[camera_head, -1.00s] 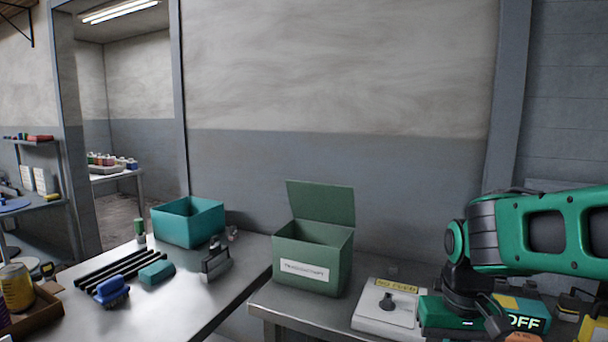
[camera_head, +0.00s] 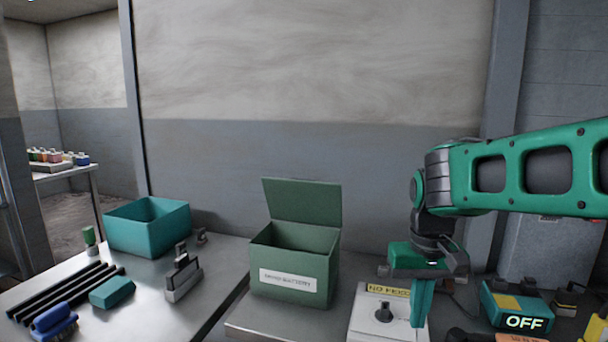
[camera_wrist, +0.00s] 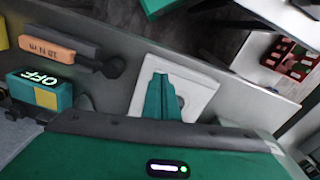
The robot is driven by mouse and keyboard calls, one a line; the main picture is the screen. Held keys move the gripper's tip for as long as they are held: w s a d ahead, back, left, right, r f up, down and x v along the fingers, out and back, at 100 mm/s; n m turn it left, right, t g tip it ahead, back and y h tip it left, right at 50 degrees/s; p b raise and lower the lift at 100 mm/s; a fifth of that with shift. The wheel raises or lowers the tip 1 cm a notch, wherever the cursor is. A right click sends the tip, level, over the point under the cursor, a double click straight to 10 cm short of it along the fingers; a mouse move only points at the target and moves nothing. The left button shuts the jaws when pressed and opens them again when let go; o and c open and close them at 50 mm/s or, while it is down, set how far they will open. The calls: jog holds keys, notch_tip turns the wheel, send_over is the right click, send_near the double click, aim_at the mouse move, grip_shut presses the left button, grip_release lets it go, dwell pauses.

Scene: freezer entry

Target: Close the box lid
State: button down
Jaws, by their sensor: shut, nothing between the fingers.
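The green box (camera_head: 293,285) with a white label stands on the metal table in the middle of the head view. Its lid (camera_head: 302,203) is up, standing upright at the back edge, and the box's opening is exposed. My gripper (camera_head: 421,318) is to the right of the box, pointing down, with its green fingers together and empty. It is apart from the box and lid, in front of or above a white panel with a dark knob. In the wrist view the fingers (camera_wrist: 160,98) show over that white panel, and the box's lid cannot be made out.
The white panel (camera_head: 366,320) with a "NO FEED" label lies right of the box. A teal device reading OFF (camera_head: 517,308) sits further right.

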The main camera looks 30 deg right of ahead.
jog(key=w+d+r+h, duration=0.2)
jog(key=w+d+r, duration=0.3)
jog(key=w+r, duration=0.75)
notch_tip(320, 180, up, 17)
jog(key=m+t+h, duration=0.2)
jog(key=m+t, duration=0.1)
jog(key=t, duration=0.1)
send_over(305, 198)
jog(key=w+d, duration=0.2)
jog(key=a+x, duration=0.1)
jog(key=x, duration=0.9)
jog(key=s+a, duration=0.2)
jog(key=shift+s+a+f, duration=0.25)
jog(key=shift+a+f, duration=0.05)
jog(key=shift+f, duration=0.05)
